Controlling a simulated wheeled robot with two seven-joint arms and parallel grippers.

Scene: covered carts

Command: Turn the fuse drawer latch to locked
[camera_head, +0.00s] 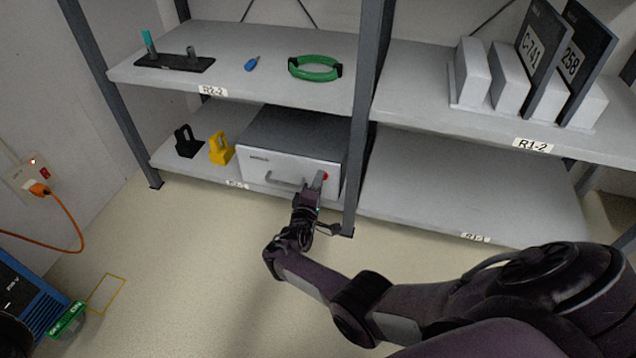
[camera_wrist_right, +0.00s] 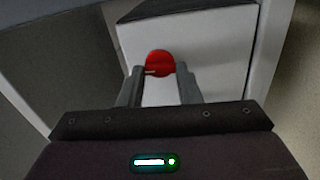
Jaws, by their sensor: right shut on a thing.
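The fuse drawer (camera_head: 270,167) is a light-fronted box with a dark top and a bar handle (camera_head: 285,180) on the lower shelf of the left rack. Its red round latch (camera_head: 325,177) is at the right of the front, partly hidden by my gripper. In the right wrist view, the red latch (camera_wrist_right: 160,63) sits between the fingertips of my right gripper (camera_wrist_right: 160,72). My right gripper (camera_head: 317,184) is shut on the latch. Whether the latch is turned to locked cannot be told. My left gripper is not in view.
A yellow padlock-like piece (camera_head: 221,148) and a black one (camera_head: 187,141) stand left of the drawer. A rack post (camera_head: 358,150) is close on the right. The shelf above holds a green ring (camera_head: 315,75). The lower right shelf (camera_head: 460,190) is bare.

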